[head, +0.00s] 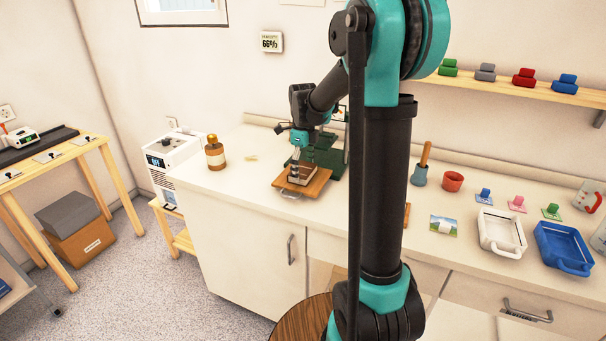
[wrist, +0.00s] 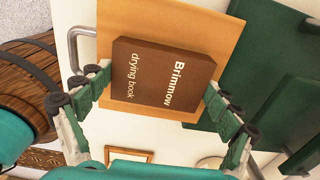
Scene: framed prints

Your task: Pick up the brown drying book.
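The brown drying book (wrist: 160,75) fills the middle of the wrist view, its printed cover facing the camera. It lies over a wooden board (wrist: 180,20) with a metal handle; the head view also shows the book (head: 303,174) there, on the counter. My gripper (wrist: 160,80) straddles the book, one green-padded finger close to its left edge and one close to its right edge. Whether the pads press on it is unclear. In the head view my gripper (head: 295,164) is right at the book and partly covers it.
A dark green device (head: 325,155) stands just behind the board. A brown bottle (head: 215,153) is to its left on the counter (head: 240,190). Trays, including a blue one (head: 565,247), stand at the right. A round wooden top (head: 300,322) is in front.

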